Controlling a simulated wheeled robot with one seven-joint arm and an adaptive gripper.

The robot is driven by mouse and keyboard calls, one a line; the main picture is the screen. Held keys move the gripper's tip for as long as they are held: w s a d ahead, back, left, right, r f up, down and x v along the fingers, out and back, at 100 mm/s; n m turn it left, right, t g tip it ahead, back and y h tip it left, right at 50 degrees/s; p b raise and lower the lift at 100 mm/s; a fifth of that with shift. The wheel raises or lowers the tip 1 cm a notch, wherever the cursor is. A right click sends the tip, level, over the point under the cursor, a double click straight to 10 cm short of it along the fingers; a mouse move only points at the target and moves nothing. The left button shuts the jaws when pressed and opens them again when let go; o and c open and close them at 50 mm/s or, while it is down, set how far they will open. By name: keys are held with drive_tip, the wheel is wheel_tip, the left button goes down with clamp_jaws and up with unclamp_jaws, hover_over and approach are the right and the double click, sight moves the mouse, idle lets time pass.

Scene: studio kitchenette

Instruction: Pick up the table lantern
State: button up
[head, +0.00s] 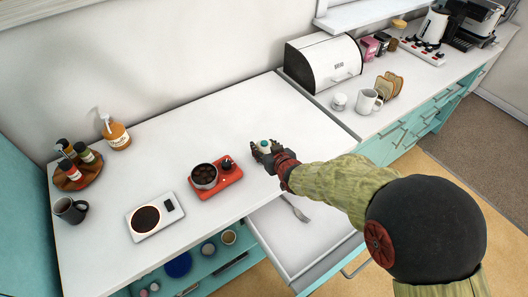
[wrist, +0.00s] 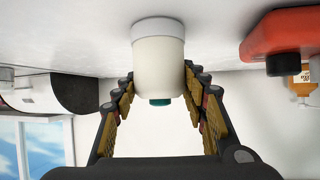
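The table lantern (wrist: 158,65) is a small cream cylinder with a grey base and a teal knob. The wrist view is upside down, so its base is at the top there. My gripper (wrist: 160,75) has one finger on each side of the lantern, very close to its sides. I cannot tell whether the pads press on it. In the head view the lantern (head: 265,145) shows in part at my gripper (head: 263,153), over the right part of the white counter. Its base is hidden there by my gripper.
A red burner (head: 224,182) with a pot (head: 204,175) stands close to the left of my gripper. An open drawer (head: 312,225) with a fork (head: 296,209) is below the arm. A bread box (head: 321,63) stands behind, to the right.

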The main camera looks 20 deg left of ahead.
drive_tip(key=c, duration=0.8)
drive_tip(key=shift+r, duration=0.1)
